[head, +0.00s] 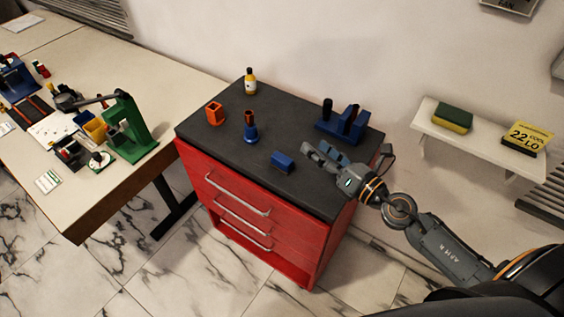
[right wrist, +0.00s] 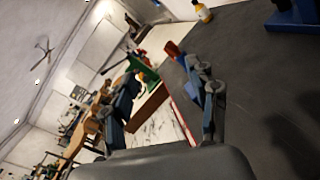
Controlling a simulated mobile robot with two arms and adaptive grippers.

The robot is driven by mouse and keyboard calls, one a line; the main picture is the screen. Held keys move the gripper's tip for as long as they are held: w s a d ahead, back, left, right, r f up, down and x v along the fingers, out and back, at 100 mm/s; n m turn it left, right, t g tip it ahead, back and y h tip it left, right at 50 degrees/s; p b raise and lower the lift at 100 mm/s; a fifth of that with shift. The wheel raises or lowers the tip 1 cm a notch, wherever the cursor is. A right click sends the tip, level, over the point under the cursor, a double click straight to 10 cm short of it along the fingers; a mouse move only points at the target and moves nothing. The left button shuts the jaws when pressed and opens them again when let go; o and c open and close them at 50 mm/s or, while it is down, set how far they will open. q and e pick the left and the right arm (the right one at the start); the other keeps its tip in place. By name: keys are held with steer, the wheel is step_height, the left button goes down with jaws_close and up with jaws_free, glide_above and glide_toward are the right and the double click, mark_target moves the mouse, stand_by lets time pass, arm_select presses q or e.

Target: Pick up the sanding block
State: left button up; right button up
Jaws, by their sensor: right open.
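A small blue block (head: 283,161), which looks like the sanding block, lies on the dark top of the red drawer cabinet near its front edge. My right gripper (head: 318,150) is above the cabinet top, just right of the block and apart from it. Its fingers are spread with nothing between them. My left gripper is not in view.
On the cabinet top (head: 222,143) stand an orange cup (head: 215,113), a yellow bottle (head: 250,82), a blue holder with an orange piece (head: 250,127) and a blue rack (head: 342,124). A shelf (head: 485,147) with a sponge (head: 453,117) is at right. A green press (head: 127,130) stands on the left table.

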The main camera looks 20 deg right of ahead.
mark_target(282, 162)
steer(key=f+n+g, duration=0.1)
steer(key=f+n, duration=0.1)
steer(key=d+f+n+g, duration=0.1)
steer(key=f+n+g, duration=0.1)
steer(key=f+n, duration=0.1)
steer(key=f+n+g, duration=0.2)
steer(key=n, duration=0.1)
steer(key=shift+s+d+f+y, duration=0.15)
steer(key=shift+s+f+y, duration=0.15)
steer(key=shift+f, duration=0.05)
steer(key=p+x, duration=0.1)
steer(key=x, duration=0.7)
steer(key=shift+s+f, duration=0.1)
steer(key=shift+w+a+f, duration=0.1)
steer(key=shift+w+a, duration=0.3)
steer(key=shift+a, duration=0.05)
steer(key=p+x, duration=0.1)
steer(key=x, duration=0.3)
steer(key=shift+w+a+f, duration=0.15)
steer(key=shift+w+a, duration=0.05)
steer(key=shift+s, duration=0.1)
steer(key=shift+c, duration=1.4)
jaws_close()
